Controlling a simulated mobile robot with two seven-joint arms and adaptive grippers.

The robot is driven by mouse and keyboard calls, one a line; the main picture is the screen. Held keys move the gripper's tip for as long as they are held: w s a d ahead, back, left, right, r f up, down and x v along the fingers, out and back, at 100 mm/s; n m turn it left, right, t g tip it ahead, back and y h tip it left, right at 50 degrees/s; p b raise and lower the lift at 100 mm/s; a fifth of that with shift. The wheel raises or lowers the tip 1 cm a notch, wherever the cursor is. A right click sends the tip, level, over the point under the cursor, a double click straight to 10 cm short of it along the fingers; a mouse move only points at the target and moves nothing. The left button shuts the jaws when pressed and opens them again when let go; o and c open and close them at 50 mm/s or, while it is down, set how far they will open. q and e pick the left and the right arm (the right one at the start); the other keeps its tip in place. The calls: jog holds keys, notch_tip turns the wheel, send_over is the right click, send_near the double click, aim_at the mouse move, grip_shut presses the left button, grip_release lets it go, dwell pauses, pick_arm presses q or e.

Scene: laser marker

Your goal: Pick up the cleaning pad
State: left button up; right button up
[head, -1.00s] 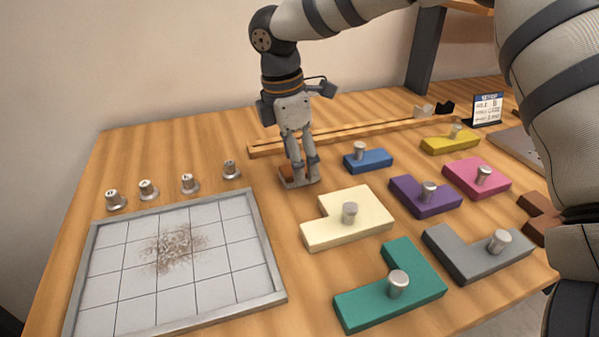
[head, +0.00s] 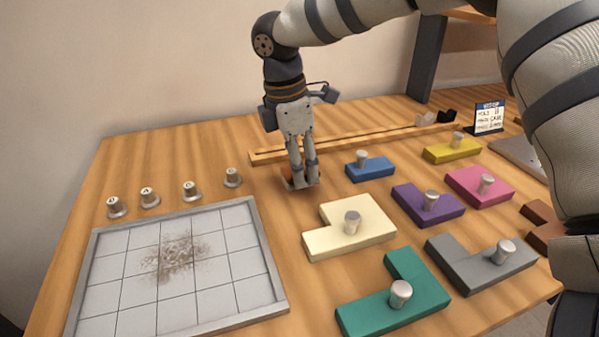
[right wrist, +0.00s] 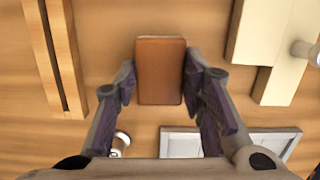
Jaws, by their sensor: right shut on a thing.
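The cleaning pad, a small block with a brown top (right wrist: 160,70), stands between the two fingers of my right gripper (right wrist: 158,82) in the right wrist view. In the head view my right gripper (head: 303,183) points straight down at the table behind the cream block, its fingers shut on the pad. Only a small brown-orange edge of the pad (head: 287,171) shows there beside the fingers. I cannot tell whether the pad touches the table. My left gripper is not in view.
A gridded tray (head: 255,247) with a brown smudge lies at the front left, several metal knobs behind it. Knobbed blocks, including cream (head: 375,230), blue (head: 378,168) and teal (head: 425,285), fill the right side. A grooved wooden rail (head: 350,143) runs behind the gripper.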

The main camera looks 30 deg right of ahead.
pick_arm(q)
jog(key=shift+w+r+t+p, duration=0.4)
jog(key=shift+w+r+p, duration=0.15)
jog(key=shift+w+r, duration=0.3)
pick_arm(e)
jog(key=s+a+r, duration=0.9)
jog(key=a+r, duration=0.1)
jog(key=r, duration=0.1)
jog(key=shift+s+r, duration=0.2)
jog(key=shift+s, duration=0.2)
